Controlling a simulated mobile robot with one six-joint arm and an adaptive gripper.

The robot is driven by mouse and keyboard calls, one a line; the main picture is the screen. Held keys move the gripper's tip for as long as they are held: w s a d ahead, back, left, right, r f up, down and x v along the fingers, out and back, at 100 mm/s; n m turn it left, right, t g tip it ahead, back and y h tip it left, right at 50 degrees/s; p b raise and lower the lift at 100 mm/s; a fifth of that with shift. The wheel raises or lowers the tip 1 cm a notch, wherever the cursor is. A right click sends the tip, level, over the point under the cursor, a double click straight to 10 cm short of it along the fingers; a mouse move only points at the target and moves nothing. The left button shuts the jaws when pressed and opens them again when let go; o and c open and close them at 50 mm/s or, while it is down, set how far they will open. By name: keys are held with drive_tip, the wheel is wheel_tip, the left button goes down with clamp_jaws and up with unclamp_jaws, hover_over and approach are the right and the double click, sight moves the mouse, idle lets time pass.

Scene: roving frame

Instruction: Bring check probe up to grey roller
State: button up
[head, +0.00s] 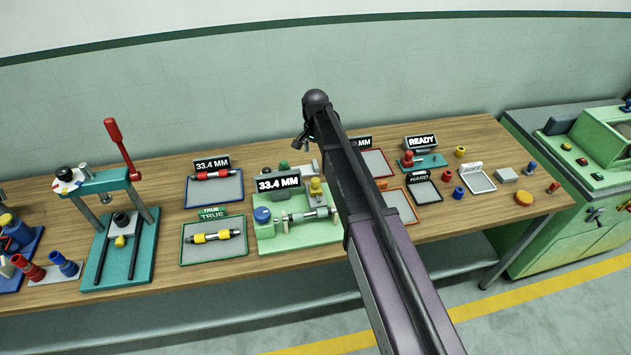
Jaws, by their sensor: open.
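A green bench fixture (270,239) with a blue knob (262,215) stands mid-bench under a 33.4 MM display (279,183). A grey roller (308,214) appears to lie across it, its right end close to my arm in the picture. A yellow-topped part (316,187) stands just behind the roller; it may be the check probe, but I cannot tell, nor whether it touches the roller. My gripper (300,143) is small and dark at the far end of my arm, open, with nothing visible in it. It appears above and behind the fixture.
A blue-rimmed tray (229,193) holds a red roller, and a green-rimmed tray (215,252) a yellow roller. A teal press (143,270) stands left. Right of my arm are a READY-marked teal device (425,164), small trays and loose parts. My arm hides part of the bench.

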sight(315, 180)
drive_tip(key=shift+f+b, duration=6.45)
drive_tip(key=shift+f, duration=0.15)
